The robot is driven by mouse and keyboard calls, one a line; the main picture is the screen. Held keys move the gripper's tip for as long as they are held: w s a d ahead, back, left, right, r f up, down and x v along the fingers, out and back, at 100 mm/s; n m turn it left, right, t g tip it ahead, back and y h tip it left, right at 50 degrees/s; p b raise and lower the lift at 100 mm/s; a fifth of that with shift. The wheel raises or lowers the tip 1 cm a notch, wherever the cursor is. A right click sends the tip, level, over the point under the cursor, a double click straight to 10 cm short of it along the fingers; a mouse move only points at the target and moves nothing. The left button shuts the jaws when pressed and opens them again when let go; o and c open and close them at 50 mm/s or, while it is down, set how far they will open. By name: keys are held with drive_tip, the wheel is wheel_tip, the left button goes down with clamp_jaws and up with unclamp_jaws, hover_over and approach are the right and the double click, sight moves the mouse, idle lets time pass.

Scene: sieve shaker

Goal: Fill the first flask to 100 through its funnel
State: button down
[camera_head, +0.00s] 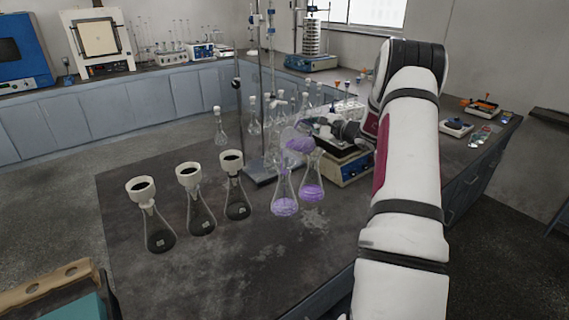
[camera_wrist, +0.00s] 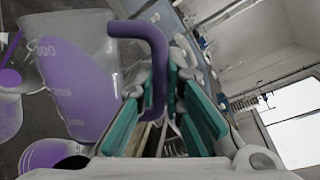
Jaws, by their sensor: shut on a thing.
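My gripper (camera_head: 343,130) is shut on the purple handle (camera_wrist: 155,60) of a clear measuring jug, above the table. The jug (camera_head: 292,134) is tilted to the left and holds purple liquid (camera_wrist: 85,90). In the head view its lip is over a conical flask (camera_head: 284,193) with purple liquid at its bottom. Purple shows at this flask's mouth, where the funnel is hard to make out; whether liquid is flowing I cannot tell. A second conical flask (camera_head: 312,178) with purple liquid stands just right of it. The flask levels cannot be read.
Three flasks (camera_head: 158,235) (camera_head: 201,216) (camera_head: 237,204) with white funnels and dark contents stand to the left. A stand with glassware (camera_head: 262,172) and a blue-and-cream device (camera_head: 352,168) are behind. The front left of the table (camera_head: 190,290) is clear.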

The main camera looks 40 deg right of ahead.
sight(314, 126)
drive_tip(key=d+m+b, duration=0.2)
drive_tip(key=m, duration=0.1)
drive_tip(key=d+f+m+y+b, duration=0.1)
drive_tip(key=shift+d+t, duration=0.25)
drive_tip(key=shift+t, duration=0.05)
drive_tip(key=shift+s+d+f+m+t+y+b, duration=0.15)
drive_tip(key=shift+d+f+m+b, duration=0.4)
drive_tip(key=shift+m, duration=0.4)
drive_tip(key=shift+w+d+f+m+t+y+b, duration=0.1)
drive_tip(key=shift+d+f+m+t+b, duration=0.2)
drive_tip(key=shift+d+m, duration=0.6)
drive_tip(key=shift+s+d+f+m+t+y+b, duration=0.15)
drive_tip(key=shift+d+f+m+b, duration=0.35)
drive_tip(key=shift+m, duration=0.55)
